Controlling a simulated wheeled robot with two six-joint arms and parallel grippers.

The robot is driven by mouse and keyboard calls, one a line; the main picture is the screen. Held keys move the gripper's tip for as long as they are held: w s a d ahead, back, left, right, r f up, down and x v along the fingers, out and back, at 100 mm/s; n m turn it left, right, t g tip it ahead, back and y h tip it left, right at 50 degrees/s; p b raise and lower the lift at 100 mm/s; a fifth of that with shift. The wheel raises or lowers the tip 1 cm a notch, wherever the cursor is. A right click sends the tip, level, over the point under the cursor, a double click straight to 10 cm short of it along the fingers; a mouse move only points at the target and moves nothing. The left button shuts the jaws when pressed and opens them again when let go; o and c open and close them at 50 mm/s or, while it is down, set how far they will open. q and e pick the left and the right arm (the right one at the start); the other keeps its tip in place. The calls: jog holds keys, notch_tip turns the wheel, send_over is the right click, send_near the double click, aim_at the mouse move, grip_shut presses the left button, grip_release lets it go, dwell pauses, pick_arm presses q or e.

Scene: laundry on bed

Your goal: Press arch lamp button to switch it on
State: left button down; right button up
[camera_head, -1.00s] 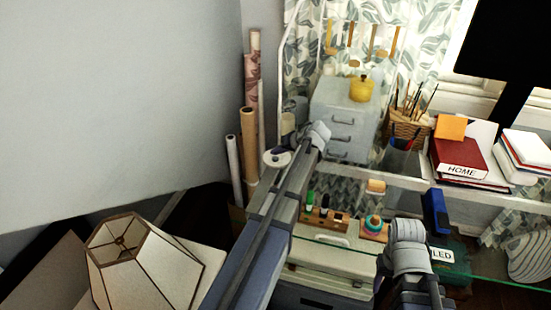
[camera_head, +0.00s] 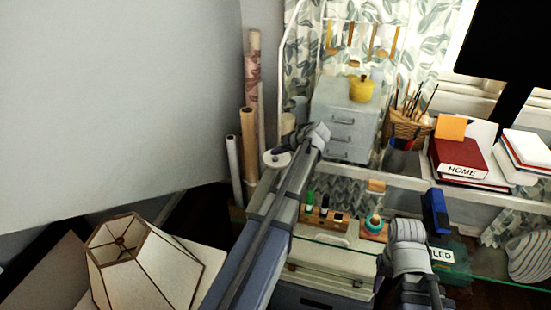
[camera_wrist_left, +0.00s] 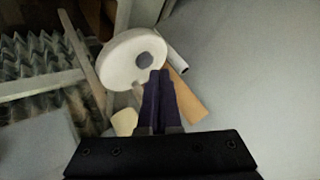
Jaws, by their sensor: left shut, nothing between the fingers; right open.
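The white disc (camera_wrist_left: 135,60) with a round grey button (camera_wrist_left: 145,61) fills the middle of the left wrist view. It looks like the arch lamp's base, and it also shows in the head view (camera_head: 275,160). A thin white curved pole (camera_head: 282,70) rises behind it. My left gripper (camera_wrist_left: 158,76) is shut and empty. Its dark fingertips overlap the lower right of the button in the picture; I cannot tell whether they touch it. In the head view my left wrist hides part of the disc. My right gripper's wrist (camera_head: 408,240) is at lower right; its fingertips are not clear.
Upright paper rolls (camera_head: 248,145) stand close left of the disc. A grey drawer unit (camera_head: 342,120) and a basket of brushes (camera_head: 405,125) stand to its right. A pale faceted lampshade (camera_head: 140,265) is at lower left. A glass edge (camera_head: 350,247) crosses the lower right.

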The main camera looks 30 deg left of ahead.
aim_at(277, 161)
pick_arm(q)
jog(key=shift+f, duration=0.1)
jog(key=shift+f+b, duration=0.35)
jog(key=shift+b, duration=0.1)
jog(key=shift+f+b, duration=0.25)
jog(key=shift+b, duration=0.05)
dwell(0.6)
jog(key=shift+r, duration=0.1)
jog(key=shift+r+p, duration=0.65)
jog(key=shift+p, duration=0.15)
notch_tip(277, 161, up, 6)
jog(key=p, duration=0.6)
